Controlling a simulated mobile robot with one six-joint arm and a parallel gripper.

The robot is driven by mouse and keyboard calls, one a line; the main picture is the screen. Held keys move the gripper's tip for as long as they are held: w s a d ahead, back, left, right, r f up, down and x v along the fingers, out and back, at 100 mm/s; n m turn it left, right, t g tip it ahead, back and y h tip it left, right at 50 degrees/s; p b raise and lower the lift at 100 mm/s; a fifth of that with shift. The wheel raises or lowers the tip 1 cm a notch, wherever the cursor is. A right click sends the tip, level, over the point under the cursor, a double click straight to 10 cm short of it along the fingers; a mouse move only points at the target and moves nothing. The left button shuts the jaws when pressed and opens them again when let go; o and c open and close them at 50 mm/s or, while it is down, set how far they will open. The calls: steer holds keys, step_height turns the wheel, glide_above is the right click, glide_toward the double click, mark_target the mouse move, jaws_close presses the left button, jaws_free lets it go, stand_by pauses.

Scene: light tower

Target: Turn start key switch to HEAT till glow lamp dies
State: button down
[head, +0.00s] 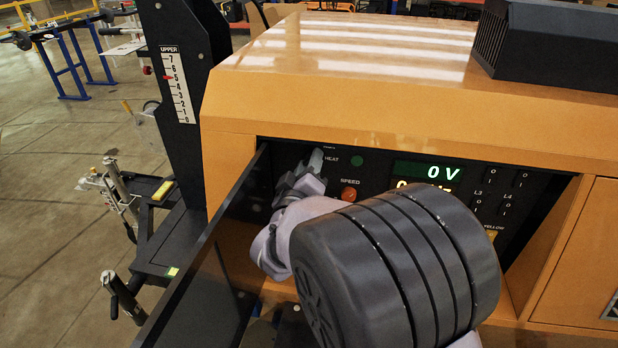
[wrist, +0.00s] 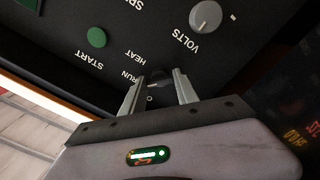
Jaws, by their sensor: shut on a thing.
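The start key switch (wrist: 159,81) is a small dark knob between the fingertips of my gripper (wrist: 158,76) in the wrist view. My gripper is shut on it, one finger on each side. RUN and HEAT labels stand beside the switch; I cannot read exactly which mark it points to. In the head view my gripper (head: 315,162) reaches the upper left of the control panel (head: 377,180) and hides the switch. A round green button (wrist: 97,37) lies near the START label and also shows in the head view (head: 357,160). I cannot make out a glow lamp for certain.
An orange SPEED knob (head: 348,194) sits close to my gripper. A grey VOLTS knob (wrist: 205,16) is nearby. The green display (head: 427,172) reads 0 V. An open dark door (head: 215,270) stands left of the recessed panel, in the yellow housing (head: 330,110).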

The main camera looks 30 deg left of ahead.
steer(key=shift+m+b, duration=2.55)
steer(key=shift+m, duration=2.15)
steer(key=c, duration=0.9)
jaws_free()
steer(key=shift+s, duration=0.1)
steer(key=p+v, duration=0.2)
steer(key=v, duration=1.5)
steer(key=shift+s+p, duration=0.1)
steer(key=shift+p, duration=0.3)
